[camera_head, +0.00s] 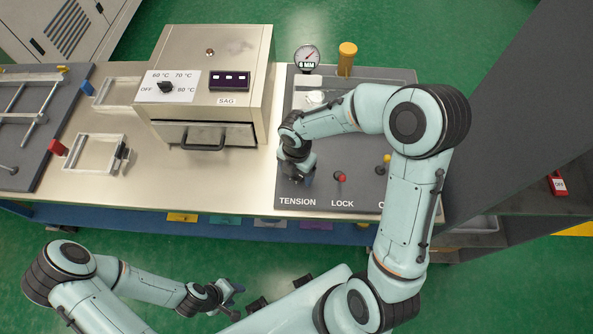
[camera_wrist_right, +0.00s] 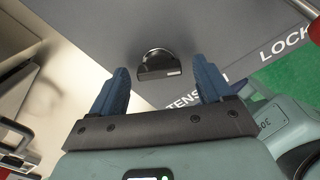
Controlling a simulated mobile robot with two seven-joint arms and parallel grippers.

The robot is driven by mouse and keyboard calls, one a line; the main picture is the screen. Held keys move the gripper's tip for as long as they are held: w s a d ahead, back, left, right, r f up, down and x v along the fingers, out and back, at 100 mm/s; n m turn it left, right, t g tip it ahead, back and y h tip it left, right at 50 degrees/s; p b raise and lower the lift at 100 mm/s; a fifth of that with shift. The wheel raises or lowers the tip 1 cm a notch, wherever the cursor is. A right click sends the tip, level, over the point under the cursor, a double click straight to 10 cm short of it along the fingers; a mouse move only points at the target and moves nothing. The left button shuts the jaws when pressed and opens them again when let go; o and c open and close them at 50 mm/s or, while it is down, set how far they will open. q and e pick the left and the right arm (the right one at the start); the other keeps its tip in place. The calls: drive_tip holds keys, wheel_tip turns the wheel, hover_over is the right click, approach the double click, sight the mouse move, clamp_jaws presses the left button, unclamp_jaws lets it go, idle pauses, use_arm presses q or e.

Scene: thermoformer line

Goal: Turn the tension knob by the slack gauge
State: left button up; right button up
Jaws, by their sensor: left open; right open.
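The tension knob (camera_wrist_right: 157,64) is a round black knob with a flat grip and a light mark, on the grey panel above the printed word TENSION in the right wrist view. My right gripper (camera_wrist_right: 164,78) is open, with its two blue fingers apart on either side of the knob's near side; I cannot tell whether they touch it. In the head view my right gripper (camera_head: 300,178) hides the knob. The slack gauge (camera_head: 307,57) is a round white dial reading 6 MM at the back of the panel. My left gripper (camera_head: 232,296) is open and empty, off the table's front.
A red-topped LOCK lever (camera_head: 340,177) stands right of the knob, and a yellow-topped lever (camera_head: 386,160) farther right. A metal SAG oven (camera_head: 210,85) stands left of the panel. An amber-topped post (camera_head: 347,58) rises beside the gauge. Clear frames (camera_head: 95,153) lie at left.

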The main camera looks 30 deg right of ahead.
drive_tip(key=shift+w+f, duration=0.1)
drive_tip(key=shift+f, duration=0.05)
drive_tip(key=c, duration=1.1)
drive_tip(key=shift+o, duration=0.3)
use_arm(q)
drive_tip(key=shift+s+f, duration=0.1)
drive_tip(key=shift+f, duration=0.05)
use_arm(e)
drive_tip(key=shift+m, duration=0.3)
